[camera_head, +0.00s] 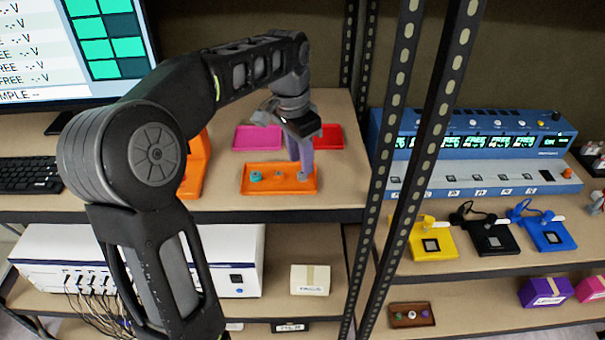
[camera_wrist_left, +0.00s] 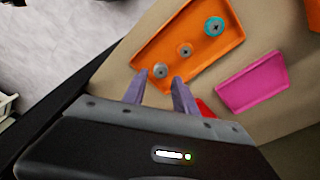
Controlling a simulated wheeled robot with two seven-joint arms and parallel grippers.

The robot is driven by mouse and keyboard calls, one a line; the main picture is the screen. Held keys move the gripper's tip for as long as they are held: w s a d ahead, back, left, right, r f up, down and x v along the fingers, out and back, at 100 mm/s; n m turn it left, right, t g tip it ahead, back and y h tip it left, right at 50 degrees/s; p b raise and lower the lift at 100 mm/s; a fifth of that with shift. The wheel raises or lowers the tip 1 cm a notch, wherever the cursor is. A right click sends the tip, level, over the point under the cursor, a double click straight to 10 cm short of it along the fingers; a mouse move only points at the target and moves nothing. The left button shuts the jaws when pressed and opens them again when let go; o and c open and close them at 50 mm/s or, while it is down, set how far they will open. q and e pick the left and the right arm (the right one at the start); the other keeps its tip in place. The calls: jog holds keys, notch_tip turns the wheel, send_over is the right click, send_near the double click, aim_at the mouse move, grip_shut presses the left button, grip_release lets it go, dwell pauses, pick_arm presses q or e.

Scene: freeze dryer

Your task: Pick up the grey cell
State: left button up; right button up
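The grey cell (camera_wrist_left: 160,71) is a small round disc in one end of the orange tray (camera_wrist_left: 204,69). In the head view the orange tray (camera_head: 250,190) lies on the upper shelf. My left gripper (camera_head: 303,172) reaches down over the tray's right end, its purple fingers largely hiding the grey cell there. In the left wrist view my left gripper (camera_wrist_left: 160,78) is open, with one fingertip on each side of the grey cell and gaps between. I cannot tell how high the tips are above it. My right gripper is not in view.
A teal cell (camera_wrist_left: 214,27) and a brownish cell (camera_wrist_left: 185,50) lie in the same tray. A magenta tray (camera_head: 257,138) and a red tray (camera_head: 329,136) sit behind it. A black perforated post (camera_head: 405,100) stands to the right. A keyboard (camera_head: 28,175) lies left.

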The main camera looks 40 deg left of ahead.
aim_at(302, 176)
pick_arm(q)
notch_tip(302, 176, down, 4)
jog(key=shift+w+r, duration=0.15)
jog(key=shift+r, duration=0.05)
jog(key=shift+c, duration=0.3)
grip_shut()
dwell(0.3)
